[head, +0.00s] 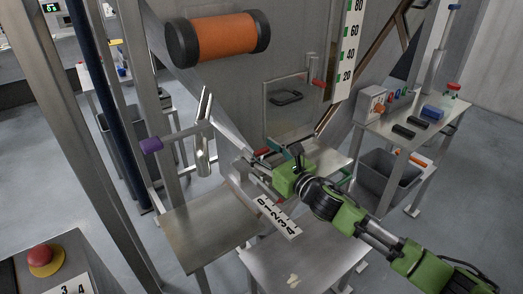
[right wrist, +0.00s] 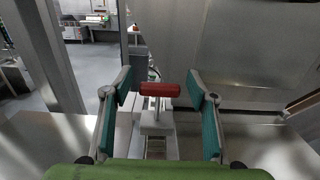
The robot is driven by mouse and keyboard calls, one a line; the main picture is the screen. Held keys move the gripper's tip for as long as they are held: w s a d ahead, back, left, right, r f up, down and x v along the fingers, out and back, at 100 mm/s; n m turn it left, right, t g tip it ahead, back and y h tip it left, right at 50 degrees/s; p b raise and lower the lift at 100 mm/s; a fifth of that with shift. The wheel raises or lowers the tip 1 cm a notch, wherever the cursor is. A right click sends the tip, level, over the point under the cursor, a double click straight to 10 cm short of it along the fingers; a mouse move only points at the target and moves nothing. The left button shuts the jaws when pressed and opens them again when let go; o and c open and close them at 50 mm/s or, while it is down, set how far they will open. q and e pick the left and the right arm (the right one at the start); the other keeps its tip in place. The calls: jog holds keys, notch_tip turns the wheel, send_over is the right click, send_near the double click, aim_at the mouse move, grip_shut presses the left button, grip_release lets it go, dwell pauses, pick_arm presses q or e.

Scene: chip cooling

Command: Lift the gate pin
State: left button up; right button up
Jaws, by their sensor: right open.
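The gate pin (right wrist: 155,90) has a red crossbar handle on a slim metal stem, upright on a grey metal block (right wrist: 156,122). Its red top also shows in the head view (head: 262,152), just past my right gripper (head: 268,162). In the right wrist view that gripper (right wrist: 160,92) is open, with one teal-padded finger on each side of the pin. The handle appears centred between the fingers, with a gap to each pad. I cannot tell whether it is fully between the fingertips or a little beyond them. My left gripper is not in view.
A number scale strip (head: 278,218) lies between two steel tables. A side bench (head: 445,115) holds small parts, with a grey bin (head: 388,178) below.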

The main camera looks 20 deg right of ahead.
grip_shut()
jog(key=shift+f, duration=0.1)
dwell(0.4)
grip_release()
jog(key=v, duration=1.2)
dwell(0.5)
